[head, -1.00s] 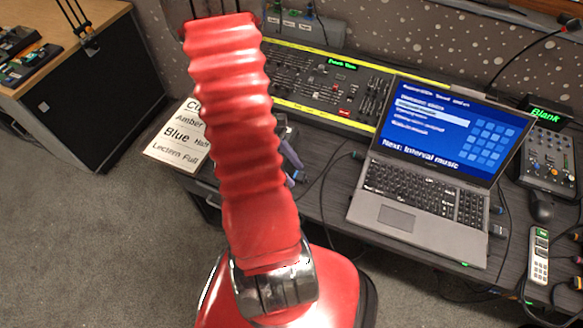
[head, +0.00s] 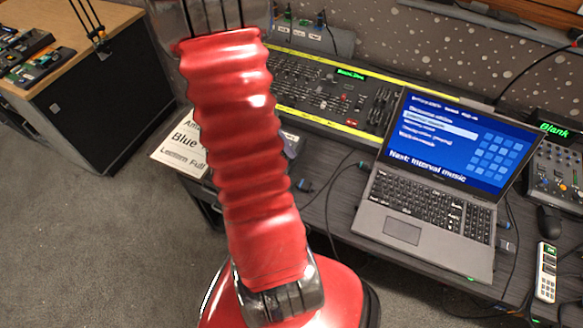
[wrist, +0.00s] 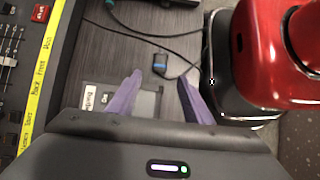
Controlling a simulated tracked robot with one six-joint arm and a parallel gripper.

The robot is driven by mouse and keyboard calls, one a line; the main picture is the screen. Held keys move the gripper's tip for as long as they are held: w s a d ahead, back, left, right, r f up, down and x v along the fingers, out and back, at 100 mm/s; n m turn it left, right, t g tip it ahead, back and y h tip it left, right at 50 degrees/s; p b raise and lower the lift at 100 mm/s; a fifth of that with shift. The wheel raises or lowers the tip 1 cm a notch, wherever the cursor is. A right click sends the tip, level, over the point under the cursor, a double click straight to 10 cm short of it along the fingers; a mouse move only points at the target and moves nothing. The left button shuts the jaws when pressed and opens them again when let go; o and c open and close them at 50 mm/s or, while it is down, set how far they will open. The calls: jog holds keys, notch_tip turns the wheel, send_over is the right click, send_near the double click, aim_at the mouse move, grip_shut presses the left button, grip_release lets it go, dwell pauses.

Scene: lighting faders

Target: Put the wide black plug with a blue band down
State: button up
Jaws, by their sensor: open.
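The wide black plug with a blue band (wrist: 160,63) lies on the dark wood desk in the wrist view, a cable running from it. It also shows small in the head view (head: 306,187), just right of my red arm. My gripper (wrist: 160,77) has two purple fingers, spread apart and empty. In the wrist view the plug appears just beyond the gap between the fingertips, touching neither finger. In the head view my arm hides most of the gripper.
A laptop (head: 425,185) stands to the right, with a plug and cable (head: 362,165) at its left edge. A fader console (head: 330,95) with a yellow edge is behind. A label sheet (head: 180,150) lies left. Cables cross the desk.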

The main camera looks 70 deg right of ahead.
jog(key=shift+v, duration=1.9)
jog(key=w+a+r+t+h, duration=0.3)
jog(key=w+a+r+t, duration=0.3)
jog(key=w+a+r, duration=0.65)
jog(key=a+r+t+y, duration=0.1)
jog(key=a+r+t, duration=0.2)
jog(key=a, duration=0.7)
jog(key=w+a+r+n+t+y, duration=0.1)
jog(key=a+r+t, duration=0.2)
jog(key=a, duration=0.8)
jog(key=shift+a+r, duration=0.15)
jog(key=shift+r, duration=0.25)
jog(key=shift+w, duration=0.1)
